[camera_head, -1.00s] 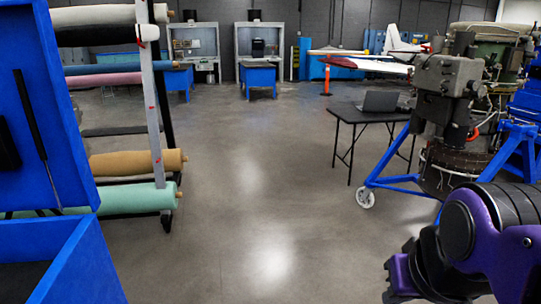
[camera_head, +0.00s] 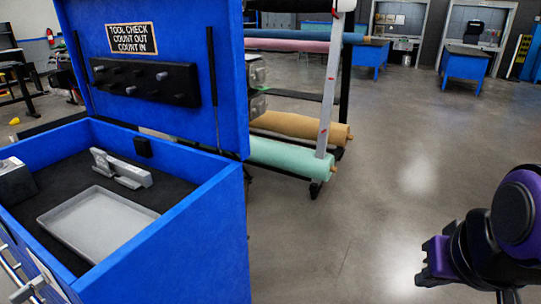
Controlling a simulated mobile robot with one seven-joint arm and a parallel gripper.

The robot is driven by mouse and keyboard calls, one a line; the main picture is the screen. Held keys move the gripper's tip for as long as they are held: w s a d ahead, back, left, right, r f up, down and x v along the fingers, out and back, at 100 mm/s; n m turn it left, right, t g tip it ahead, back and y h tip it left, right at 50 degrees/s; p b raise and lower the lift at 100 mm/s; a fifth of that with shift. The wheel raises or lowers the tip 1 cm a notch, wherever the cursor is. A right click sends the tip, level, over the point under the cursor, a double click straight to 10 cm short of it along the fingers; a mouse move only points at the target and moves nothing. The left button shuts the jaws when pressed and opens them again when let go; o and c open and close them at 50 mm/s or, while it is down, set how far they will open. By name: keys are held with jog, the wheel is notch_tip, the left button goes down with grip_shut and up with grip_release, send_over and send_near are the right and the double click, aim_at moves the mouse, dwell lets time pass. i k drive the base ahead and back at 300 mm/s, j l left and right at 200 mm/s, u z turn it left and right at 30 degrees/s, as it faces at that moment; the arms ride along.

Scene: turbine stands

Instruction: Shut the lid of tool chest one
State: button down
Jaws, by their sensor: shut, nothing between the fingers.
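A blue tool chest (camera_head: 185,245) stands at the left of the head view. Its lid (camera_head: 165,90) is open and upright, with a sign reading "TOOL CHECK COUNT OUT COUNT IN" and a black rack inside it. A dark strut shows along each side of the lid. Inside the chest lie a grey tray (camera_head: 97,224) and a grey metal tool (camera_head: 121,168) on a black liner. My gripper (camera_head: 428,264) is at the lower right, purple and black, shut and empty, well apart from the chest over the floor.
A rack of fabric rolls (camera_head: 290,160) stands just behind and right of the chest. Blue workbenches (camera_head: 470,65) stand far back. Open concrete floor (camera_head: 370,210) lies between the chest and my arm.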

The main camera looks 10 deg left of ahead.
aim_at(177, 69)
jog(key=i+l+u, duration=0.15)
jog(key=u, duration=0.3)
jog(key=i+l+u, duration=0.25)
jog(key=u, duration=0.2)
jog(key=i+l+u, duration=0.15)
jog(key=l+u, duration=0.15)
jog(key=u, duration=0.2)
jog(key=l+u, duration=0.3)
jog(key=u, duration=0.15)
jog(key=i+l+u, duration=0.1)
jog(key=l+u, duration=0.25)
jog(key=i+l+u, duration=0.1)
jog(key=l+u, duration=0.65)
jog(key=l, duration=0.4)
